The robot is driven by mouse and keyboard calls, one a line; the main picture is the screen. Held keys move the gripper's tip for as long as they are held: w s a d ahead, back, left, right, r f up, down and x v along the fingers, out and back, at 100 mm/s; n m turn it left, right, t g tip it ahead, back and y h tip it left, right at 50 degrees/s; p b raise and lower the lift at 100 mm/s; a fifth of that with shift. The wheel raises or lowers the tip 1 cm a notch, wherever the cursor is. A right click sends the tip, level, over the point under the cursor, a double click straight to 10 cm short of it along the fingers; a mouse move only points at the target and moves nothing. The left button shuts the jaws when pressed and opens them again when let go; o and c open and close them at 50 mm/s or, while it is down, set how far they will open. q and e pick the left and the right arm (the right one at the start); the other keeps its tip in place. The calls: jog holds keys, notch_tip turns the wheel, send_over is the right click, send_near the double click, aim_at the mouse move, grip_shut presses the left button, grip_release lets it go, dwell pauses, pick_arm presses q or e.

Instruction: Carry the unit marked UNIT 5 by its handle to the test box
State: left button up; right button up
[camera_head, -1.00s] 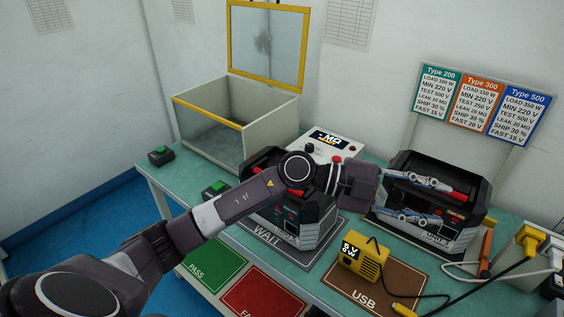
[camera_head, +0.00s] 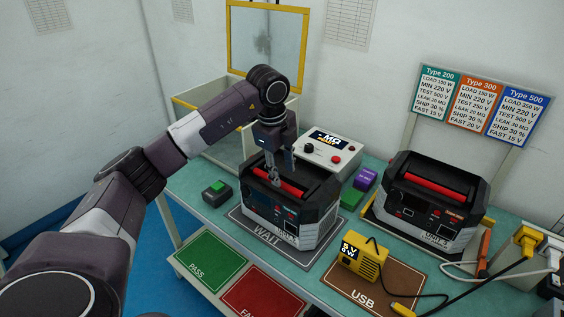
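One black and grey unit with a red handle (camera_head: 290,215) stands on the WAIT mat; its small label is too blurred to read. A similar unit (camera_head: 432,205) stands to the right, its label starting with UNIT, the number unclear. My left gripper (camera_head: 281,178) points down over the handle of the unit on the WAIT mat. Its fingers show a gap and are close to that handle; contact cannot be told. The test box (camera_head: 205,95), with clear walls and a raised yellow-framed lid (camera_head: 268,45), is at the back left, partly hidden by my arm. My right gripper is out of view.
A white panel with a display (camera_head: 330,148) stands behind the WAIT unit. A green-buttoned box (camera_head: 217,193) is to its left, purple (camera_head: 366,179) and green blocks to its right. PASS (camera_head: 210,260) and red mats are below.

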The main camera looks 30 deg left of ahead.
aim_at(286, 184)
pick_arm(q)
jog(key=shift+w+d+f+p, duration=0.1)
jog(key=shift+w+f+p, duration=0.1)
jog(key=shift+f, duration=0.65)
jog(key=shift+w+a+f+p, duration=0.1)
jog(key=shift+w+f+p, duration=0.05)
jog(key=shift+f, duration=0.65)
jog(key=shift+w+d+f+p, duration=0.1)
jog(key=shift+w+f+p, duration=0.1)
jog(key=shift+f, duration=0.65)
grip_shut()
jog(key=c, duration=0.7)
grip_release()
jog(key=shift+c, duration=1.4)
jog(key=shift+r, duration=0.2)
